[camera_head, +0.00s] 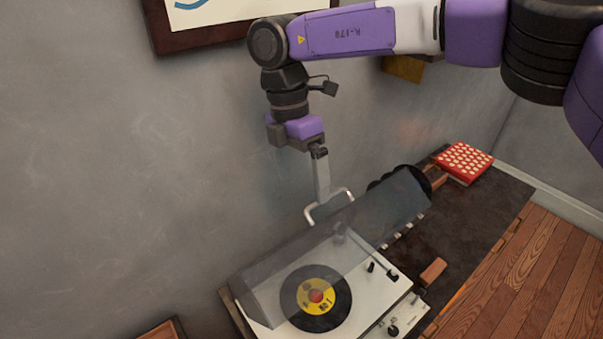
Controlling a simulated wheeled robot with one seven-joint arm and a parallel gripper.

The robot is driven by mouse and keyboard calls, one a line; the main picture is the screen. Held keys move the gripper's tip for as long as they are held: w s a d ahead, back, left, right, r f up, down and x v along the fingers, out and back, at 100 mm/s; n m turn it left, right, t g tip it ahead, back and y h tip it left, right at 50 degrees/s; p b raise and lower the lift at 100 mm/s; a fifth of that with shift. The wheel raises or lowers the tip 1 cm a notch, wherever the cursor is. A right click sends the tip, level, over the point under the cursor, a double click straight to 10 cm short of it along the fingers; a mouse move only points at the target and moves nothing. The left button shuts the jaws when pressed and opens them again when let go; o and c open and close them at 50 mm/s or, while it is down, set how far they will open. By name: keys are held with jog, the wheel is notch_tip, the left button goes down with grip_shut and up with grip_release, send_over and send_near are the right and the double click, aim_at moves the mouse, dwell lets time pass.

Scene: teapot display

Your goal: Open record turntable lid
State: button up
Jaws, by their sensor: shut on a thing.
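The record turntable (385,282) stands on a dark cabinet against the grey wall, with a black record (291,302) with a yellow label on its platter. Its see-through grey lid (290,255) is tilted up over the wall side of the deck, and the record and deck show through and below it. A pale loop-shaped handle (345,192) is at the lid's upper edge. My gripper (322,188) points down from above and is shut on this handle. The exact finger contact is small and partly hidden.
A red box with pale dots (464,161) lies on the far right of the cabinet top (490,196). Dark round objects (408,177) stand behind the turntable's right side. A framed picture (190,35) hangs on the wall at upper left. Wooden floor (540,265) is at right.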

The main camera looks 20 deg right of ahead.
jog(key=shift+w+a+f, duration=0.1)
jog(key=shift+w+f, duration=0.1)
jog(key=shift+w, duration=0.1)
jog(key=shift+b+v, duration=0.4)
jog(key=shift+v, duration=0.8)
jog(key=c, duration=0.8)
jog(key=shift+s+v, duration=0.15)
jog(key=shift+v, duration=1.25)
jog(key=shift+s+v, duration=0.1)
jog(key=shift+v, duration=1.35)
